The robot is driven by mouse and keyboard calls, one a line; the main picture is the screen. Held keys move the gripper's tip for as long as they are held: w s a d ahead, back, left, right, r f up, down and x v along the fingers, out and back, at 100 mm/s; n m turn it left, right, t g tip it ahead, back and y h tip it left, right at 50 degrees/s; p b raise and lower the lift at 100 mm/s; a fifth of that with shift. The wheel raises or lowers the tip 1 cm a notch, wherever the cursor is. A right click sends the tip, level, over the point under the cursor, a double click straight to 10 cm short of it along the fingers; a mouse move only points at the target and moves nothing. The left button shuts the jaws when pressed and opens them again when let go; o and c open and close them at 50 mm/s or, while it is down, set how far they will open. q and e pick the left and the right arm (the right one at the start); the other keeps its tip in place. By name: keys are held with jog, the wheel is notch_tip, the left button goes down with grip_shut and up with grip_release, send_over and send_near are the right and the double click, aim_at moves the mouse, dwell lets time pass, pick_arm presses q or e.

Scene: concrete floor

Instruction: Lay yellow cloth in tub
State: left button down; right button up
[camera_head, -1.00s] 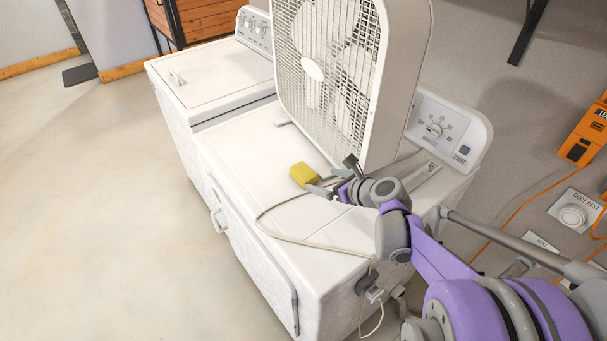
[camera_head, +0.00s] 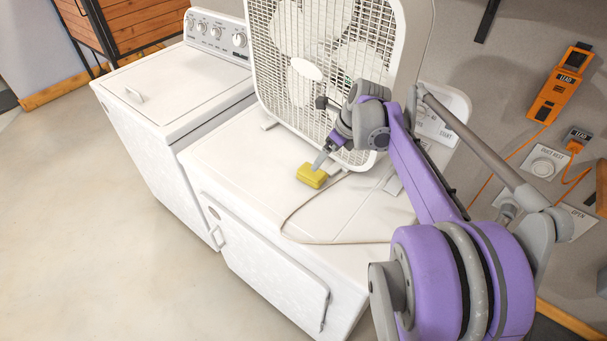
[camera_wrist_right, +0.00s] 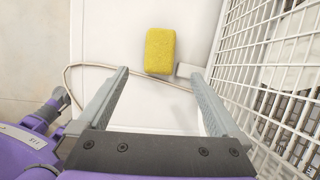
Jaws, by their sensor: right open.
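The yellow cloth (camera_head: 312,176) is a small block-like piece lying on the white dryer top, in front of the box fan. It also shows in the right wrist view (camera_wrist_right: 160,51). My right gripper (camera_head: 321,161) points down just above and beside it. In the right wrist view the right gripper's fingers (camera_wrist_right: 160,74) are spread wide and empty, with the cloth just beyond the tips, between their lines. No open tub shows. The white washer (camera_head: 172,92) at the left has its lid down, so its inside is hidden. My left gripper is out of view.
The box fan (camera_head: 306,70) stands on the dryer (camera_head: 345,212), close beside my right gripper; its grille fills the right of the wrist view. A pale cord (camera_head: 287,222) loops over the dryer top. The front part of the dryer top is otherwise clear.

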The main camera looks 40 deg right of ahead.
send_over(316, 173)
jog(key=s, duration=0.2)
jog(key=f, duration=0.4)
jog(key=shift+d+f, duration=0.2)
jog(key=shift+d, duration=0.15)
jog(key=x, duration=0.6)
jog(key=shift+w+a+r, duration=0.15)
jog(key=shift+w+a, duration=0.1)
jog(key=shift+w, duration=0.1)
jog(key=c, duration=1.6)
